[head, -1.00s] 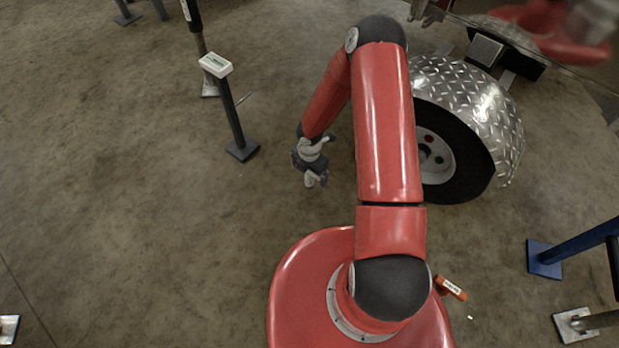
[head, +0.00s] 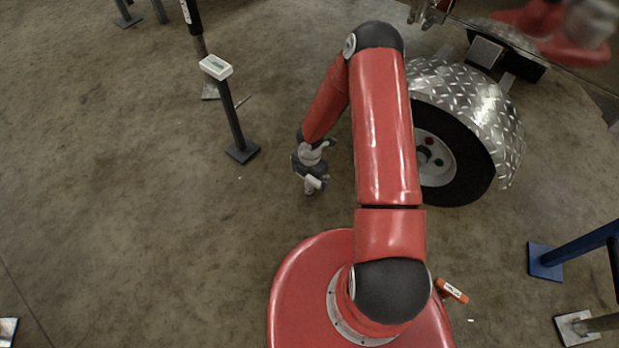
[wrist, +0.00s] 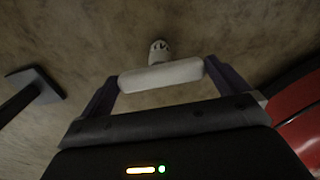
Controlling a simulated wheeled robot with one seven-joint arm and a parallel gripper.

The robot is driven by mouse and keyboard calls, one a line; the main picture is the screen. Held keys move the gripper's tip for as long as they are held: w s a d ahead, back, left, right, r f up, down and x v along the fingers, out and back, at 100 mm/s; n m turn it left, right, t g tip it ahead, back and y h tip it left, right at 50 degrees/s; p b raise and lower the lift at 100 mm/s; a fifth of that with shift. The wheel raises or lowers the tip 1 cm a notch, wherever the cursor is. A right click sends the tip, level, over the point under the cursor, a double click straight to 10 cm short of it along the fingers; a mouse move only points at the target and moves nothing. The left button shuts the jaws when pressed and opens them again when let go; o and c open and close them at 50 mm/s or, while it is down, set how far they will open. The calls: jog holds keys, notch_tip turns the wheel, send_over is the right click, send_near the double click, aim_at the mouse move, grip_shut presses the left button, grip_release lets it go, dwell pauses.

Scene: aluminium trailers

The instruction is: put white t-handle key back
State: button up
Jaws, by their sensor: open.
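The white t-handle key (wrist: 160,75) is between my gripper's fingers in the wrist view. Its pale crossbar spans the gap from finger to finger, and its socket end (wrist: 158,48) shows beyond the bar. My gripper (wrist: 161,78) is open around the bar; whether both fingers touch it is hard to tell. In the head view my gripper (head: 312,184) hangs over bare floor left of the wheel, with a small white piece of the key (head: 314,182) visible at it. The rest of the key is hidden there.
A trailer wheel (head: 437,160) under a diamond-plate fender (head: 470,100) stands right of my arm. A dark post with a white-topped box (head: 215,67) stands to the left. An orange item (head: 451,290) lies by my base. A blue stand (head: 546,261) is at right.

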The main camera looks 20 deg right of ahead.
notch_tip(320, 180, up, 9)
jog(key=shift+r+p, duration=0.1)
jog(key=shift+p, duration=0.8)
jog(key=s+d+r+m+t+h, duration=0.15)
jog(key=r+m, duration=0.45)
jog(key=r, duration=0.7)
jog(key=s+d+r+m+t+h, duration=0.1)
jog(key=s+d+r+m+h, duration=0.3)
jog(key=r, duration=0.9)
jog(key=s+a+r+m+t+y, duration=0.1)
jog(key=s+a+r+m+y, duration=0.1)
jog(key=s+r+m, duration=0.5)
jog(key=s+a+r+m+t+y, duration=0.2)
jog(key=s+a+r+m+y, duration=0.1)
jog(key=s+r+m, duration=0.5)
jog(key=shift+s+a+r, duration=0.25)
jog(key=shift+s+r, duration=0.35)
jog(key=shift+s, duration=0.2)
jog(key=shift+r+y, duration=0.1)
jog(key=shift+y, duration=0.15)
